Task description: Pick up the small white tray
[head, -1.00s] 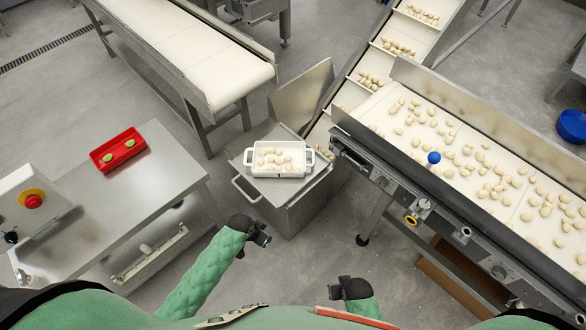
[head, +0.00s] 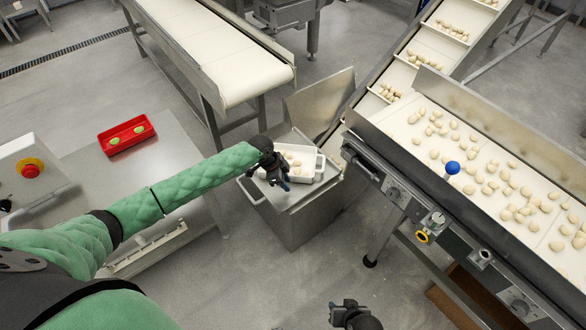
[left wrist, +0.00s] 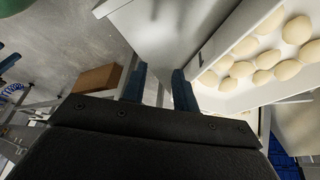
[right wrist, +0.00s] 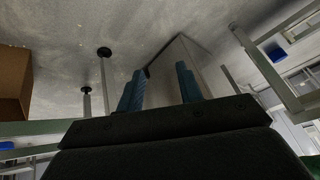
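The small white tray (head: 306,180) holds several pale filled pasta pieces and sits on top of a steel bin (head: 300,215). My left gripper (head: 274,178) is over the tray's left part and hides that side and its left handle. In the left wrist view the tray (left wrist: 226,100) is to the right of my blue fingers. The fingers are apart with nothing between them; I cannot tell whether one touches the tray wall. My right gripper (head: 345,306) is low at the bottom of the head view, away from the tray. Its fingers are apart and empty in the right wrist view (right wrist: 160,88).
A conveyor with loose pasta (head: 480,170) stands on the right, with an inclined belt (head: 410,75) behind the bin. Another white conveyor (head: 215,50) is behind left. A steel table (head: 165,165) with a red tray (head: 125,148) is on the left. Open floor lies in front.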

